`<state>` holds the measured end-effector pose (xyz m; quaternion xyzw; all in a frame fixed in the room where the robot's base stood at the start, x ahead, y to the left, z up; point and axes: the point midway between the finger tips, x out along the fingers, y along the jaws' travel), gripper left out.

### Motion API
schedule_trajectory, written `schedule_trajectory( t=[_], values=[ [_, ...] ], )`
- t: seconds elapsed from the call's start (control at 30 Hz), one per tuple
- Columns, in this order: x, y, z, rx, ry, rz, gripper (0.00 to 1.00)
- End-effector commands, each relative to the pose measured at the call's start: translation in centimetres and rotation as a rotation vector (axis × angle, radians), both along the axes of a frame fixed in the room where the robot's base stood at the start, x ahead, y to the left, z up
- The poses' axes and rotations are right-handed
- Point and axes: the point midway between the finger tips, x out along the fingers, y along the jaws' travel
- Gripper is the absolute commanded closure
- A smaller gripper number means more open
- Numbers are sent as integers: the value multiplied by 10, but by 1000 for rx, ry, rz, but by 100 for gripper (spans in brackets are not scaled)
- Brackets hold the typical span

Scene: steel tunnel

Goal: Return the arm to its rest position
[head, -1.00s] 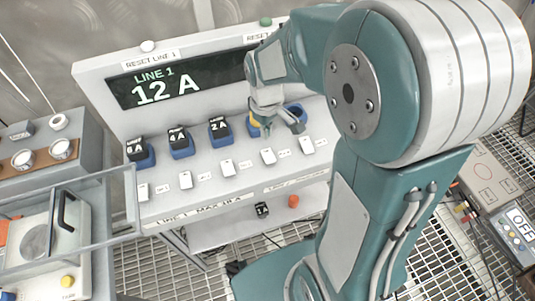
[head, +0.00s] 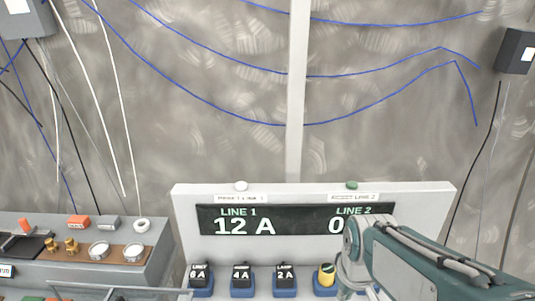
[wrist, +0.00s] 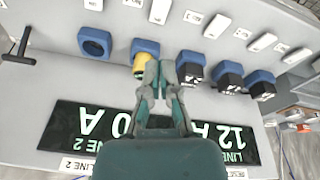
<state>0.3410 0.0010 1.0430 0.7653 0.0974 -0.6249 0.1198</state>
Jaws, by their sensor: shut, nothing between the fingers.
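My arm and wrist (head: 355,245) stand in front of the right part of the breaker panel in the head view, and the fingers are not clear there. In the wrist view my gripper (wrist: 160,68) is shut and empty, over the panel face. Close to its left finger is a yellow plug (wrist: 139,66) in a blue socket, which also shows in the head view (head: 326,273). I cannot tell whether the finger touches it.
The panel display (head: 270,219) reads 12 A for line 1; line 2 is partly covered. Several black plugs (head: 241,272) sit in blue sockets. One blue socket (wrist: 95,43) is empty. A grey console (head: 110,262) stands at left. Blue cables (head: 200,88) hang on the wall.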

Motion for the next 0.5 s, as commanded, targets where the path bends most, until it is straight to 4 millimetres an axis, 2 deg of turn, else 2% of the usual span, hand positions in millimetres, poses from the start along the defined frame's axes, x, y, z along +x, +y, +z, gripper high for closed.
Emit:
schedule_trajectory(
  t=[0.03, 0.2, 0.4, 0.5],
  values=[
    [-10, 0, 11, 6, -38, -29, 100],
    [-41, 0, 37, 37, -139, -134, 100],
    [-75, 0, 56, 81, -243, -242, 100],
    [-85, 0, 60, 98, -275, -275, 100]
  ],
)
